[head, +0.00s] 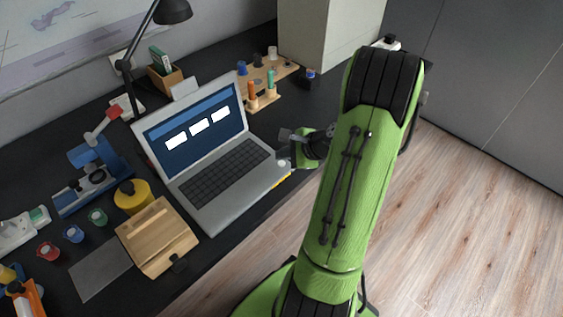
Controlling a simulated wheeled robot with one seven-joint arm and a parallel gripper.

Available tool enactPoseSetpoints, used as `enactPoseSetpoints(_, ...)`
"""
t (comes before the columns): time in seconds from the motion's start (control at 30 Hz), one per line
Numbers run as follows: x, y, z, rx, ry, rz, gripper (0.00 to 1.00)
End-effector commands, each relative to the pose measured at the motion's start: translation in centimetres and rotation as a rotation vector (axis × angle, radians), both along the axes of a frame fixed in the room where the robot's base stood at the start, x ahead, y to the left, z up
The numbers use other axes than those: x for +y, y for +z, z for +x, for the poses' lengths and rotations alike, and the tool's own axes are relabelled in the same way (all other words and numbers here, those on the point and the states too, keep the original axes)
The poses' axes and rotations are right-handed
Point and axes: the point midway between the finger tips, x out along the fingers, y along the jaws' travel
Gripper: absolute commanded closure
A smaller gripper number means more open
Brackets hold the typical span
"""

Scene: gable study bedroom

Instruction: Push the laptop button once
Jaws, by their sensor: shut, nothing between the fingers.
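The open laptop (212,204) stands on the dark desk, its lit blue screen (195,130) showing three white panels. Its dark keyboard (228,172) faces the desk's front edge. A small pale round spot, perhaps the button (282,163), shows near the laptop's right front corner. My gripper (287,160) is at that corner, partly hidden by my green arm. It is shut and empty. I cannot tell whether its fingertips touch the laptop.
A wooden box (157,237) and a yellow round container (132,197) stand left of the laptop. A black lamp (130,75) and a wooden rack (268,88) stand behind. Wooden floor (430,220) is clear at right.

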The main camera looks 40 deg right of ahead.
Motion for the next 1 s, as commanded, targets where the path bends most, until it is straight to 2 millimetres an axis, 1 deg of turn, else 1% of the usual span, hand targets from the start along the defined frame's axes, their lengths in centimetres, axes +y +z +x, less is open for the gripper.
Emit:
enactPoseSetpoints(0.73,0.01,-0.03,0.0,0.0,0.0,0.0,1.0)
enactPoseSetpoints(1.0,0.03,-0.92,-0.01,0.0,0.001,0.001,1.0)
